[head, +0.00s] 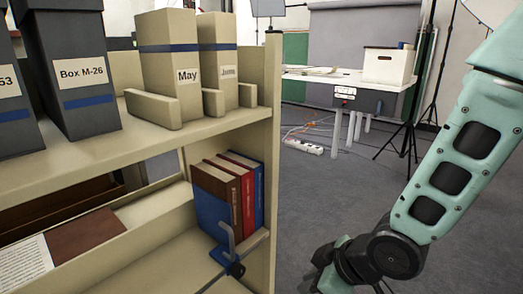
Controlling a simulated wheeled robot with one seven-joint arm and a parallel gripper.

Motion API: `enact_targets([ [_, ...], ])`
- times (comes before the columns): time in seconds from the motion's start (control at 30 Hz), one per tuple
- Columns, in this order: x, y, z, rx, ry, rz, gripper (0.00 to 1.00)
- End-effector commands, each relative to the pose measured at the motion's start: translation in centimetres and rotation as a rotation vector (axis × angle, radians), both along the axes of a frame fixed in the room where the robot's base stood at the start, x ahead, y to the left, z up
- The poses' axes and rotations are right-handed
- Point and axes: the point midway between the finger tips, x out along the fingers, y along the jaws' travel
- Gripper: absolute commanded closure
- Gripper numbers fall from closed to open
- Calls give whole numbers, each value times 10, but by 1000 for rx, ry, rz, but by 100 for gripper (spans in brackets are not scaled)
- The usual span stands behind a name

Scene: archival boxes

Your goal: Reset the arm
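My arm (445,180), teal with dark round joints, reaches down from the upper right to the bottom of the head view. Its lower end runs out of the picture at the bottom, right of the shelf unit. My gripper's fingertips do not show, so neither their opening nor anything held can be seen. The arm appears apart from the shelf unit, with grey floor between them.
A beige shelf unit (272,120) fills the left. It bears the dark Box M-26 (72,65), beige May (172,65) and June (218,62) boxes, and books (225,190) below. Behind stand a white table (345,80) and a tripod (408,125).

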Motion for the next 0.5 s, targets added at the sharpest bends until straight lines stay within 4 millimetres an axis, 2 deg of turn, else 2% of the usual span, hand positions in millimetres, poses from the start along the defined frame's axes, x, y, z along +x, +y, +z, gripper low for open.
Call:
enact_targets([
  [0.03,-8,-4,12,-47,27,-30,85],
  [0.2,-50,-22,42,-192,178,-166,85],
  [0.5,-130,-41,87,-326,404,-324,85],
])
